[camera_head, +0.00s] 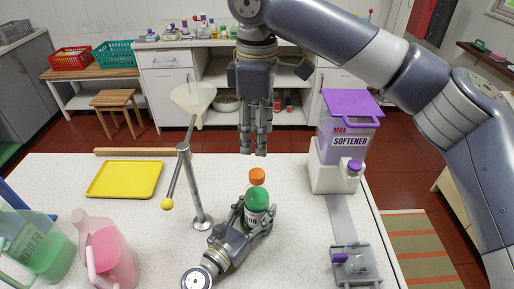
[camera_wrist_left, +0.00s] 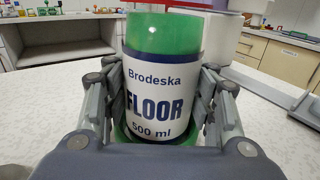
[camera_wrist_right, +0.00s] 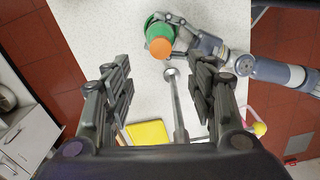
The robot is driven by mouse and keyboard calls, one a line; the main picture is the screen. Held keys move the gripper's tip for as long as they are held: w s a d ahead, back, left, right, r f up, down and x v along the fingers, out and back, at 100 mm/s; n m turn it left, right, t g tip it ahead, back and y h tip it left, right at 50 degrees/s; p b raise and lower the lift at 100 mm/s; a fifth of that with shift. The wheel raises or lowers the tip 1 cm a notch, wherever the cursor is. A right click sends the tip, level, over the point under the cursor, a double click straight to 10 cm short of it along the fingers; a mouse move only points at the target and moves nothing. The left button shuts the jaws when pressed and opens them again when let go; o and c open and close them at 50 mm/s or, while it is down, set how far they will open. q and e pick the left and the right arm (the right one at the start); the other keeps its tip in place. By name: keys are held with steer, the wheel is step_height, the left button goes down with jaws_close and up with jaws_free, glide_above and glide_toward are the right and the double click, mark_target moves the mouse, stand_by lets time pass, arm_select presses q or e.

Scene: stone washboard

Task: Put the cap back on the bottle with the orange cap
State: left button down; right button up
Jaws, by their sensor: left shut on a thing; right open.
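A green bottle (camera_head: 257,203) with a white label stands on the white counter. My left gripper (camera_head: 250,221) is shut around the bottle's body from the front. My right gripper (camera_head: 254,150) is open and empty, pointing down above and behind the bottle. In the right wrist view the cap lies beyond its fingertips, not between them.
A metal post (camera_head: 187,185) with a funnel (camera_head: 194,98) and a yellow-knobbed lever stands left of the bottle. A yellow tray (camera_head: 124,179), a pink jug (camera_head: 107,255) and a green-filled container (camera_head: 40,250) are further left. A softener dispenser (camera_head: 341,150) stands right.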

arm_select(q)
steer(key=shift+f, duration=0.1)
arm_select(e)
steer(key=shift+r, duration=0.55)
arm_select(q)
steer(key=c, duration=0.6)
jaws_free()
steer(key=v, duration=1.2)
